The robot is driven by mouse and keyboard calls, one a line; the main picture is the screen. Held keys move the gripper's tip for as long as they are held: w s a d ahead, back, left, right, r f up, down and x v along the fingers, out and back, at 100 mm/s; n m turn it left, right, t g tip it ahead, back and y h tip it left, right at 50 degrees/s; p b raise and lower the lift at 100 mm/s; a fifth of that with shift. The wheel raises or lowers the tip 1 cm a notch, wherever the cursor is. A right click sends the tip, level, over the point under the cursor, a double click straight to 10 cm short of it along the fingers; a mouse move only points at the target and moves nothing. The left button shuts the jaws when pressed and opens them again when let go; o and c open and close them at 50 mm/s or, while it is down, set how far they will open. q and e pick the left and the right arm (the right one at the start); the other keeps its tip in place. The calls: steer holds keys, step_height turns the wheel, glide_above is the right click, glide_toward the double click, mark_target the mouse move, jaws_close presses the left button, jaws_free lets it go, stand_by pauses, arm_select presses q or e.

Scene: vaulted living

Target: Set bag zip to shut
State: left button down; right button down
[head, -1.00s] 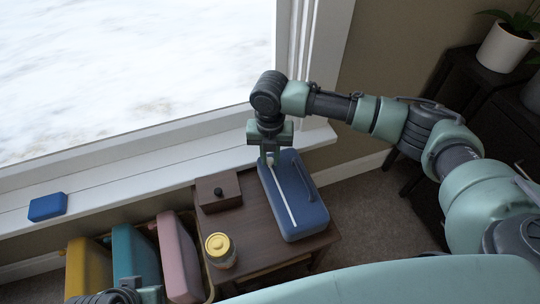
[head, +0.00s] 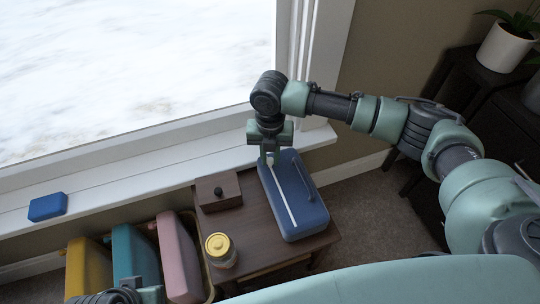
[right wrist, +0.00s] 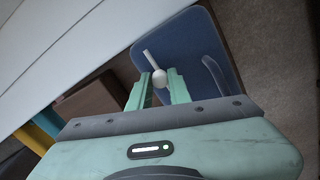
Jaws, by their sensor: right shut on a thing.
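The blue bag (head: 308,205) lies on a small dark wooden table. A pale zip line (head: 284,196) runs along its top, from the window end to the near end. My right gripper (head: 270,159) is over the bag's window end. In the right wrist view its fingers are shut on the white zip pull (right wrist: 160,77), against the blue bag top (right wrist: 190,50). In the head view the gripper mostly hides the pull. Only a piece of my left arm shows at the bottom left edge; its gripper does not show.
A brown box with a dark knob (head: 218,191) and a yellow-lidded jar (head: 220,250) stand left of the bag. A dark handle (head: 304,182) lies on the bag's right side. Yellow, teal and pink upright items stand left of the table. A blue block (head: 47,207) sits on the windowsill.

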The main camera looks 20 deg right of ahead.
steer(key=shift+w, duration=0.1)
steer(key=shift+w+r, duration=0.15)
steer(key=shift+w, duration=0.15)
steer(key=shift+w+p, duration=0.45)
steer(key=shift+w, duration=0.8)
steer(key=c, duration=1.5)
jaws_free()
steer(key=shift+c, duration=0.2)
steer(key=shift+o, duration=1.3)
steer(key=shift+w, duration=0.1)
